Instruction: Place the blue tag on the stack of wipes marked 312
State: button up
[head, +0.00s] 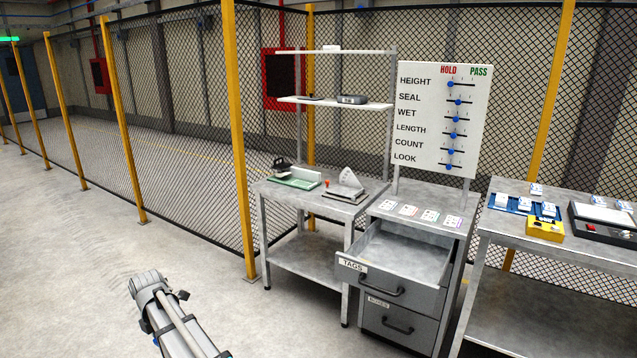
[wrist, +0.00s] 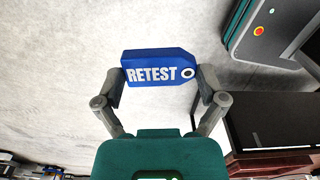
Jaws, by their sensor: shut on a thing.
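The blue tag (wrist: 152,66), printed RETEST with a ringed hole at its right end, is in the wrist view. My gripper (wrist: 160,84) is shut on it, one finger at each end, with grey floor behind. In the head view only part of my arm shows at the bottom, and the tag cannot be made out. Small white-and-blue packs, perhaps the wipes, sit on the right table: one at the back (head: 536,189), one by the yellow block (head: 548,210), others farther right (head: 597,201). Their numbers are too small to read, so I cannot tell which is 312.
The TAGS drawer (head: 392,252) stands open and looks empty. Cards lie on the cabinet top below a HOLD/PASS board (head: 443,120). A yellow block (head: 544,229) and a dark scale-like device (head: 605,220) stand on the right table (head: 487,222). Floor at left is clear.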

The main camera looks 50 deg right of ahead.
aim_at(503, 198)
jog(key=z, duration=0.65)
jog(key=i, duration=0.25)
jog(key=z, duration=2.5)
jog(key=i, duration=0.55)
jog(key=z, duration=0.05)
